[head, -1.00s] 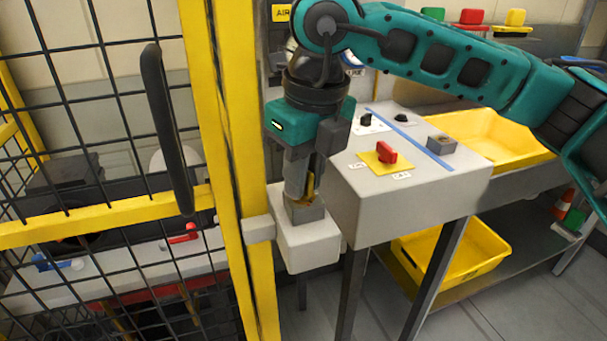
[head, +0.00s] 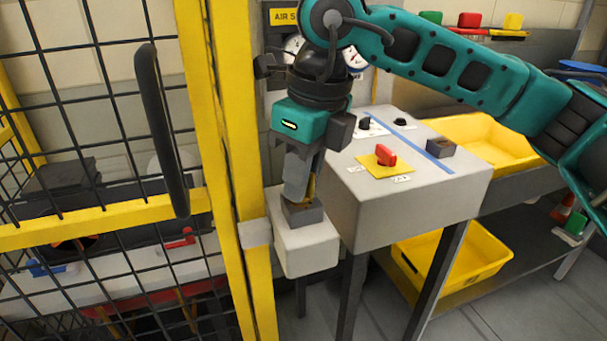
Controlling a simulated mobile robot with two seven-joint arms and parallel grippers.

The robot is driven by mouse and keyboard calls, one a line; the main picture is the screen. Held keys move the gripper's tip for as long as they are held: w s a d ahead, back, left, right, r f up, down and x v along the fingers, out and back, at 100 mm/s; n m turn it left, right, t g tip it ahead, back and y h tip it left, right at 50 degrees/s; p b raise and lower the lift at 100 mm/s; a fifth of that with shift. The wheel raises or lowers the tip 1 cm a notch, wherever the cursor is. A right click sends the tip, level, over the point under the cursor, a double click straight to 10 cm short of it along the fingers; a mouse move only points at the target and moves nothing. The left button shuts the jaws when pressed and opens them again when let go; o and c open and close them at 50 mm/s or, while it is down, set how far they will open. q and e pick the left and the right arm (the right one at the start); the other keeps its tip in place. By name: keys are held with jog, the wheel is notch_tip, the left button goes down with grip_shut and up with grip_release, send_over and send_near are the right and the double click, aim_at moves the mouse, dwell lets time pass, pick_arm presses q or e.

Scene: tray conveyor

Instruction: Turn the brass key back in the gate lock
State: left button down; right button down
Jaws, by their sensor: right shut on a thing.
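The gate lock is a grey block (head: 303,214) on a pale box (head: 307,249) beside the yellow gate post. My right gripper (head: 303,196) points down over the lock, shut on the brass key (head: 311,188). Only a small strip of the key shows between the fingers, and its lower end is hidden. I cannot read the key's exact angle. My left gripper is not in the head view.
The mesh gate (head: 100,212) with its black handle (head: 163,130) stands left. A control box (head: 400,205) with a red switch (head: 386,155) stands close on the right. Yellow bins (head: 452,262) sit on the shelves behind it.

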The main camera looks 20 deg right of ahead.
jog(key=n, duration=0.3)
jog(key=shift+s, duration=0.1)
jog(key=shift+f+n, duration=0.1)
jog(key=shift+n, duration=0.6)
jog(key=shift+d+n+g+b, duration=0.1)
jog(key=shift+n+g+b, duration=0.2)
jog(key=shift+n, duration=0.6)
